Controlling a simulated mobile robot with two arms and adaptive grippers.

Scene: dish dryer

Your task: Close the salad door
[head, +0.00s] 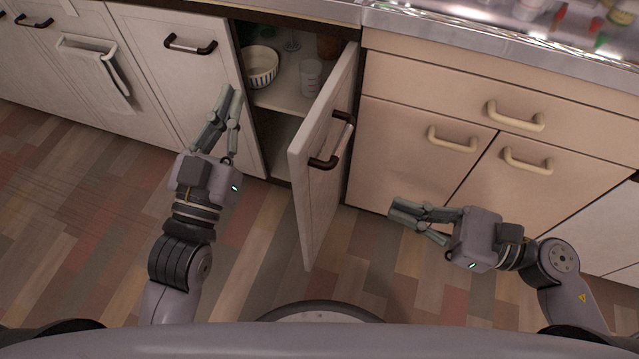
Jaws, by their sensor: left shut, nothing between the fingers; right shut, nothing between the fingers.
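A white cabinet door (318,190) stands wide open, swung out toward me and hinged at its right side. It has a dark handle (331,147) on its right-hand face. Behind it the open cabinet (283,97) shows shelves with a striped bowl (262,66) and a clear glass (311,76). My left gripper (232,92) is shut and empty, left of the door and in front of the neighbouring closed door. My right gripper (396,216) is shut and empty, to the right of the door and apart from it, pointing left.
A closed white door (190,80) with a dark handle is left of the opening. Closed beige doors and a drawer (480,105) with pale handles are at the right. The metal countertop (450,30) runs above.

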